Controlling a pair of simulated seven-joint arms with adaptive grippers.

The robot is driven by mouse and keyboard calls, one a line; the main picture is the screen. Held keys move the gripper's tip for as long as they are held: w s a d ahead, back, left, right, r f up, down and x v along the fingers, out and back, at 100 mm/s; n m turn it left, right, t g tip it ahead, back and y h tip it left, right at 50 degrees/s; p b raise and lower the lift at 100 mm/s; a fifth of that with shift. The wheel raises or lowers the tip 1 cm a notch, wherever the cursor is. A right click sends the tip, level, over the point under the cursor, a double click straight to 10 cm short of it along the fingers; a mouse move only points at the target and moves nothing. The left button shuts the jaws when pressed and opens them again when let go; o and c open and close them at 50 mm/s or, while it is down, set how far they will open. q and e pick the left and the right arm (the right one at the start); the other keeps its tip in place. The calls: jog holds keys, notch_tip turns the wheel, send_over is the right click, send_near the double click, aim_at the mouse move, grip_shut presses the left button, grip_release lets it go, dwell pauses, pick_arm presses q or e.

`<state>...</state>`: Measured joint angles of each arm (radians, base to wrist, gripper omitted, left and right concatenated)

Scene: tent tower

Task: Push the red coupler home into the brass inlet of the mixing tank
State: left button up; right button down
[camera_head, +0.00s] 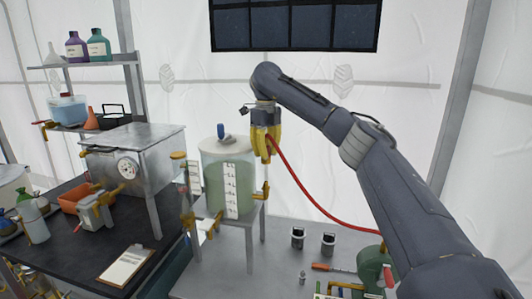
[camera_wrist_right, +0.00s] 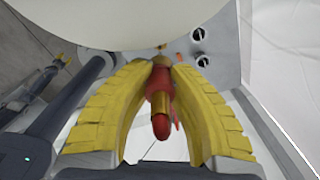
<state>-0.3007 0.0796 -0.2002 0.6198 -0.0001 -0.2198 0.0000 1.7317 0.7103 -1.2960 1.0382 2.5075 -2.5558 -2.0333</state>
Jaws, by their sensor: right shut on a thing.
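The mixing tank (camera_head: 228,180) stands on a metal stand in the head view, a cylinder of pale green liquid with a white scale strip on its front. My right gripper (camera_head: 264,150) has yellow fingers, points down and is beside the tank's upper right side. In the right wrist view its fingers (camera_wrist_right: 160,65) are closed around the red coupler (camera_wrist_right: 158,84), with a brass-coloured section and a rounded red end showing between them. A red hose (camera_head: 300,186) runs from the gripper down to the right.
A green drum-like unit (camera_head: 371,264) stands at the hose's lower end. Two small dark canisters (camera_head: 298,238) (camera_head: 328,244) stand on the grey table right of the tank. A metal box (camera_head: 133,155) and clipboard (camera_head: 126,264) are on the dark bench at left.

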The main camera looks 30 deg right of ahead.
send_over(266, 182)
jog(key=shift+w+d+f, duration=0.1)
jog(key=shift+f, duration=2.75)
jog(key=shift+f, duration=1.9)
jog(key=c, duration=1.3)
grip_release()
jog(key=shift+o, duration=0.2)
jog(key=shift+r, duration=6.05)
